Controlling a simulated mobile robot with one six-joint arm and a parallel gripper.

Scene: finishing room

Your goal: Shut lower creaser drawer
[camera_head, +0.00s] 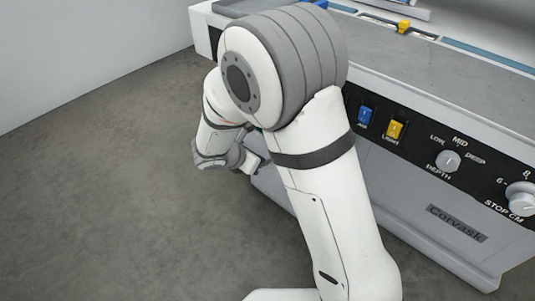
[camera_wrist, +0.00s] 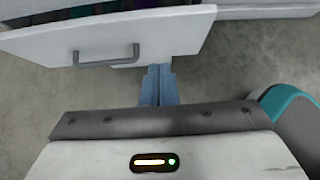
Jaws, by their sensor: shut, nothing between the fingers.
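In the wrist view a white drawer front (camera_wrist: 60,38) with a grey bar handle (camera_wrist: 106,56) spans the upper left. It stands open, with a dark interior holding several things behind it. I cannot tell from this view whether it is the lower drawer. My gripper (camera_wrist: 160,68) is shut and empty, its blue-grey fingers together. The fingertips are right of the handle, at the front's near edge in the picture; I cannot tell whether they touch it. In the head view my arm hides the drawer, and the creaser (camera_head: 380,165) stands to the right.
The creaser's panel carries a blue switch (camera_head: 365,115), a yellow switch (camera_head: 395,129), a depth knob (camera_head: 448,161) and another knob (camera_head: 520,195). Bare grey floor (camera_head: 110,190) lies open to the left, up to a pale wall (camera_head: 85,60).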

